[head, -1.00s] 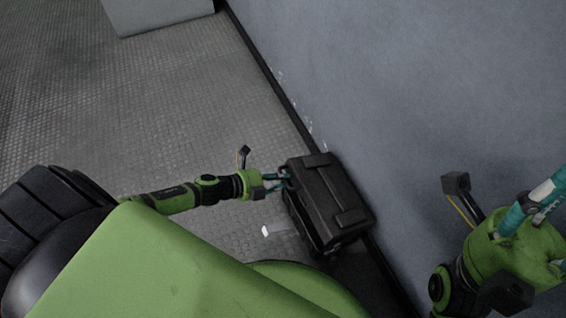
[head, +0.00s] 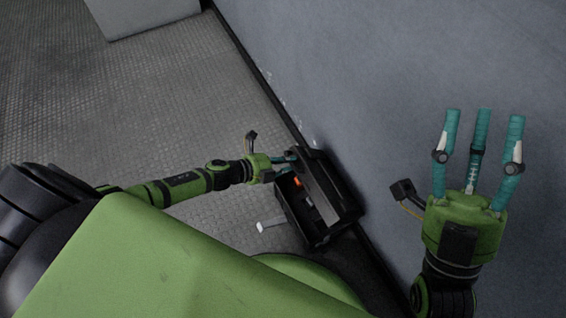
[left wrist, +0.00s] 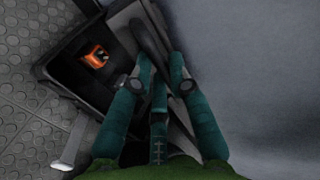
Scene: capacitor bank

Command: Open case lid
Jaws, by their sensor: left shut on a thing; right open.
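The black case (head: 310,230) stands on the floor against the grey wall. Its lid (head: 330,185) is raised and tilted toward the wall, so part of the dark interior shows. An orange item (head: 297,183) lies inside; it also shows in the left wrist view (left wrist: 96,57). My left gripper (head: 288,163) is at the far end of the case, shut on the lid. My right gripper (head: 483,125) is open and empty, in front of the wall at right.
The grey wall (head: 400,70) runs close behind the case. A small white-tipped piece (head: 268,225) sticks out low beside the case. Textured floor (head: 150,90) is clear to the left. A pale box-like block (head: 145,12) stands at the far top.

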